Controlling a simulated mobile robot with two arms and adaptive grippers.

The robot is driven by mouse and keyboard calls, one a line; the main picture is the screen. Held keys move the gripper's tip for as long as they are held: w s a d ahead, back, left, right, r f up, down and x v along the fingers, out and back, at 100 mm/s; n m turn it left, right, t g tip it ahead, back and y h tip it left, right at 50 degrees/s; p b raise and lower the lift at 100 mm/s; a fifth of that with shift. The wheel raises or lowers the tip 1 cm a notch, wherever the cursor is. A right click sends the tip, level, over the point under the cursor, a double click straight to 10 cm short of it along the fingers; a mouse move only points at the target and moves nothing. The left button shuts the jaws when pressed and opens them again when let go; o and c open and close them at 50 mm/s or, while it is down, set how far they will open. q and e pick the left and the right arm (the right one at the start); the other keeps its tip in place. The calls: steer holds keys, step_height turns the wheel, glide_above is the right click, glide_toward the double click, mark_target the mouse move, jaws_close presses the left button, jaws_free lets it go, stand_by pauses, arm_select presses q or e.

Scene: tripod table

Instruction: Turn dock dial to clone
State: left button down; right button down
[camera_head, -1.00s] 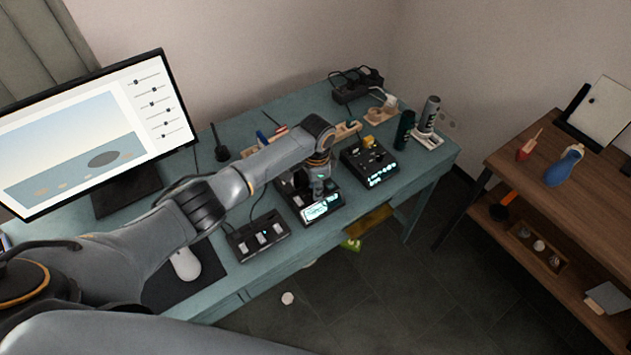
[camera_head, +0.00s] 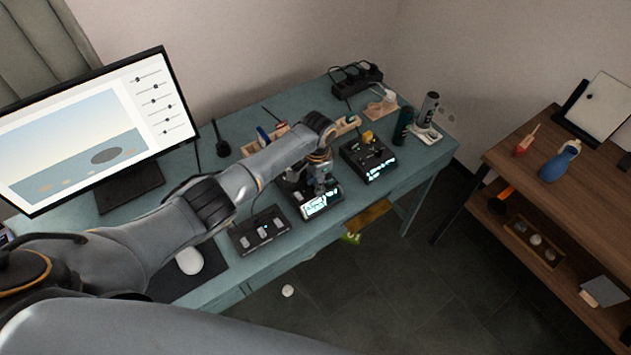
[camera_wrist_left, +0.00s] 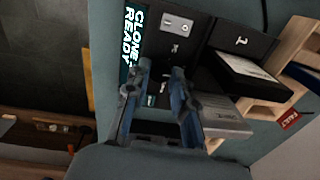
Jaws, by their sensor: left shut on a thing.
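The dock (camera_head: 309,211) is a black box near the table's front edge, with a lit screen. In the left wrist view its screen (camera_wrist_left: 132,42) reads "CLONE READY". My left gripper (camera_head: 322,187) reaches down over the dock. In the left wrist view its two fingers (camera_wrist_left: 159,82) are at the dock's face beside the screen, shut on the dial. The dial is mostly hidden between the fingers, and its pointer cannot be read. My right gripper is not in view.
A second black device (camera_head: 368,158) with a lit screen stands right of the dock, and a black switch box (camera_head: 262,232) left of it. A monitor (camera_head: 95,135) fills the table's left side. A red "FAULT" tag (camera_wrist_left: 290,120) lies near wooden racks.

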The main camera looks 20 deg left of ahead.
arm_select(q)
steer(key=c, duration=1.1)
jaws_free()
steer(key=r, duration=1.2)
steer(key=shift+s+d, duration=0.2)
